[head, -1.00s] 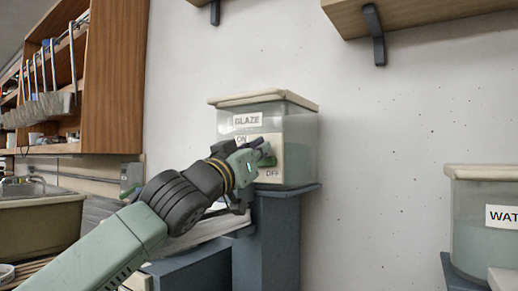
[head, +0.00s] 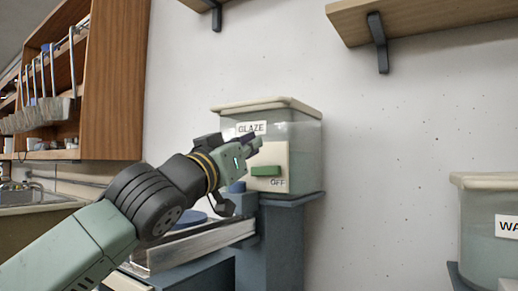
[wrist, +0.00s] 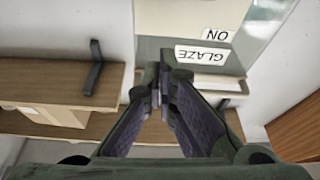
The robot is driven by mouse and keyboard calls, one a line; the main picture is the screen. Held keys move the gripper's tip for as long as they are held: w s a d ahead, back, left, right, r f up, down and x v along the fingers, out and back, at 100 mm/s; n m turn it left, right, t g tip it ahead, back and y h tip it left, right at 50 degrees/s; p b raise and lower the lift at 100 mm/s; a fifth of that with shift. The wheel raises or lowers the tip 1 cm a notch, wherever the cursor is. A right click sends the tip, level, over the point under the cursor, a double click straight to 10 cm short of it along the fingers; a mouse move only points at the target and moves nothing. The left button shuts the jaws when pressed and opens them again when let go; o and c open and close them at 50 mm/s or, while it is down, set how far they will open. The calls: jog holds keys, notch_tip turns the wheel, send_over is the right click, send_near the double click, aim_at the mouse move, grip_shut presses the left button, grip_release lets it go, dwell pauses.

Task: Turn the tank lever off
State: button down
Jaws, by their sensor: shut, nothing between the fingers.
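The glaze tank (head: 300,140) is a clear box with a pale lid and a GLAZE label (head: 252,128) on its front. Its green lever (head: 266,170) lies level on the cream panel (head: 300,160), just above the OFF label (head: 277,182). My gripper (head: 258,142) is shut and empty, in front of the panel's upper left and above the lever. It hides the ON label in the head view. In the wrist view the picture is upside down; my shut fingertips (wrist: 164,75) show near the GLAZE label (wrist: 201,56), with the ON label (wrist: 217,35) beyond. The lever is not visible there.
The tank stands on a blue-grey pedestal (head: 285,245). A water tank (head: 485,235) stands at the right. A wooden shelf (head: 420,18) with a dark bracket (head: 378,43) is above right. A wooden cabinet (head: 115,80) and a sink (head: 35,200) are at left.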

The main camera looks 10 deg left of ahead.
jog(key=v, duration=0.5)
jog(key=shift+d+b, duration=0.1)
jog(key=shift+b, duration=0.2)
jog(key=shift+f, duration=0.1)
